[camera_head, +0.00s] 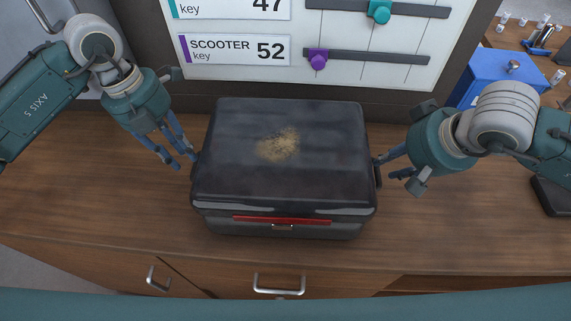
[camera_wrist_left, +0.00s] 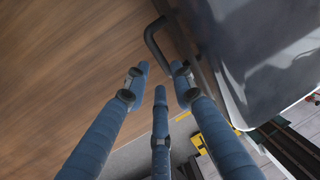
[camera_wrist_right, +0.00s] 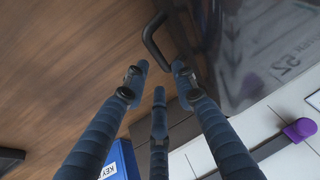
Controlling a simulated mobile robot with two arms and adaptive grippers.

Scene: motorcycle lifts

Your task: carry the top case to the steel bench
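The top case (camera_head: 275,180) is a closed black box with a dusty tan patch on its lid and a red strip on its front. It rests on a wooden counter (camera_head: 120,205). A dark side handle (camera_wrist_left: 153,40) shows in the left wrist view, and another handle (camera_wrist_right: 150,35) in the right wrist view. My left gripper (camera_head: 180,158) is open at the case's left side, its fingertips close to that handle. My right gripper (camera_head: 386,168) is open at the right side, its fingertips close to the other handle. I cannot tell whether either touches. No steel bench is recognisable.
A white board (camera_head: 235,50) with labelled keys and sliders stands behind the case. A blue key box (camera_head: 497,75) stands at the back right. A dark object (camera_head: 552,195) lies at the right edge. Drawers with metal handles (camera_head: 279,287) are below the counter's front edge.

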